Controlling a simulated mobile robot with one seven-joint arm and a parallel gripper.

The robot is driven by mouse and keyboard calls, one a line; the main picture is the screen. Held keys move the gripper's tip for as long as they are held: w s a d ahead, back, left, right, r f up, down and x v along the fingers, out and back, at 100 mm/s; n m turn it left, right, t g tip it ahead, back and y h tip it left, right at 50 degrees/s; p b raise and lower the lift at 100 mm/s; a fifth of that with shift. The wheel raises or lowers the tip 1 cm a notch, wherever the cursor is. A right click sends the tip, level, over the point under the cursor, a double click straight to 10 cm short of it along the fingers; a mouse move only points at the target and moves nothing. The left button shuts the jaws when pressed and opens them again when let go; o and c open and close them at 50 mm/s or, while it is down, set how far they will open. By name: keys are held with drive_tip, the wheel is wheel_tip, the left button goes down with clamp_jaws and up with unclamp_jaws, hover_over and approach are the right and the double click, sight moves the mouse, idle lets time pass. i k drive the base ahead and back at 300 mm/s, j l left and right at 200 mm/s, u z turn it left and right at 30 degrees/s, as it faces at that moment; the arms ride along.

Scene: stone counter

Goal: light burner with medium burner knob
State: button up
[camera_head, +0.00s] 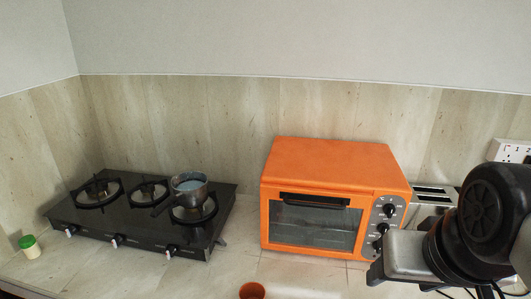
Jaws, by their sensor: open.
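A black gas stove (135,222) stands on the counter at the left. It has a left burner (97,191), a middle burner (149,189) and a right burner (207,210). A small pot (188,190) with a handle sits on the right burner. Along the front edge are a left knob (71,230), a middle knob (117,240) and a right knob (170,250). I see no flame on the burners. My gripper (376,274) is at the lower right, in front of the oven's right side, far from the knobs. It is open, and nothing shows between its fingers.
An orange toaster oven (335,160) stands right of the stove. A toaster (432,194) is behind my arm, below a wall socket (512,150). A green-lidded jar (29,245) stands left of the stove, an orange cup (252,290) at the front. The counter before the stove is clear.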

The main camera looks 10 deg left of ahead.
sight(170, 251)
drive_tip(key=k+l+u, duration=0.15)
drive_tip(key=u, duration=0.35)
drive_tip(key=k+l+u, duration=0.1)
drive_tip(key=k+u, duration=0.15)
drive_tip(key=u, duration=0.25)
drive_tip(key=k+u, duration=0.25)
drive_tip(key=u, duration=0.25)
drive_tip(key=i+j+z, duration=0.15)
drive_tip(key=i+j, duration=0.15)
drive_tip(key=i+j+z, duration=0.15)
drive_tip(key=j, duration=0.3)
drive_tip(key=i, duration=0.1)
